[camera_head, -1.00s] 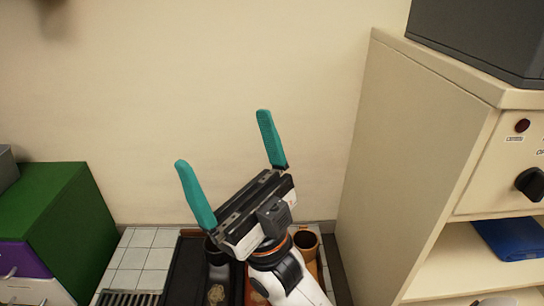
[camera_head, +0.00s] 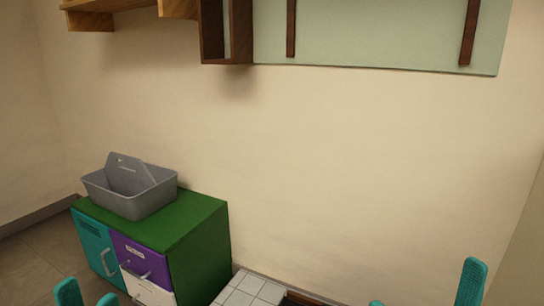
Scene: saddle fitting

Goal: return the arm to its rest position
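My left gripper (camera_head: 88,296) shows at the bottom left edge. Its two teal fingertips stand apart with nothing visible between them, so it looks open. My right gripper (camera_head: 423,292) is at the bottom right edge. One teal finger stands tall and only the tip of the other shows, with a wide empty gap between them. The palms and arms of both are below the picture.
A green-topped cabinet (camera_head: 193,225) with teal, purple and white fronts stands at the lower left, bearing a grey carrier (camera_head: 150,200). White tiles (camera_head: 250,290) lie right of it. A pale green board (camera_head: 385,35) and wooden shelves (camera_head: 92,5) hang above. The wall between is bare.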

